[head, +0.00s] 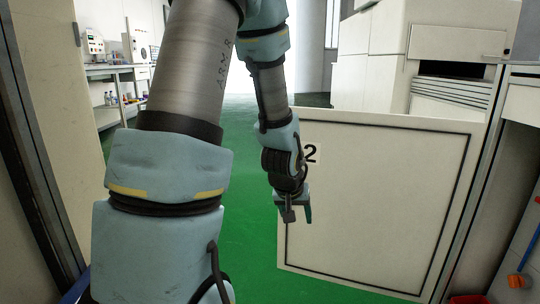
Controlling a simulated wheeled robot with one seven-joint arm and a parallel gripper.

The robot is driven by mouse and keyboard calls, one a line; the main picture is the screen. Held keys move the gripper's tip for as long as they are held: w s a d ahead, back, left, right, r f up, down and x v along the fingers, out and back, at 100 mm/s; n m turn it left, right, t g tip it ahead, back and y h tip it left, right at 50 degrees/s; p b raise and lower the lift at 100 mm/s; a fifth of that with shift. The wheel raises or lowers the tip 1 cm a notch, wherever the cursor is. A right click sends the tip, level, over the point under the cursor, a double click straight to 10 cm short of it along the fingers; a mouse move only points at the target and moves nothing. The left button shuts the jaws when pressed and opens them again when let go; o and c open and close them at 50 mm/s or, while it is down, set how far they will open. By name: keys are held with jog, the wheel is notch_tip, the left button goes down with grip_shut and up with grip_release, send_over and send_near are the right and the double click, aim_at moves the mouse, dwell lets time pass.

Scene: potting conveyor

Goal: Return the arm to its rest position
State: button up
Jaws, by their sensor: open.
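My arm fills the left and middle of the head view, with grey links and pale blue joint covers. It bends over at the top and comes down again to my gripper (294,214). My gripper hangs pointing down in front of the left part of a white panel (375,210) with a black border and the number 2. The jaws are small and dark in this view. My gripper is open and I see nothing held in it. Whether it touches the panel cannot be told.
Green floor (250,255) shows left of the panel and runs back to a bright opening. A shelf with bottles (115,98) stands at the back left. A large white machine (420,50) stands behind the panel. A red object (468,299) is at the lower right.

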jog(key=s+a+r+n+g+y+p, duration=0.1)
jog(key=s+a+r+g+p, duration=0.1)
jog(key=s+a+r, duration=0.4)
jog(key=s+a+r+g+y+p, duration=0.1)
jog(key=s+a+r, duration=0.25)
jog(key=a, duration=0.45)
notch_tip(320, 180, up, 37)
jog(key=p, duration=3.7)
jog(key=shift+s+r+p, duration=0.15)
jog(key=shift+s+p, duration=0.1)
jog(key=shift+p, duration=0.15)
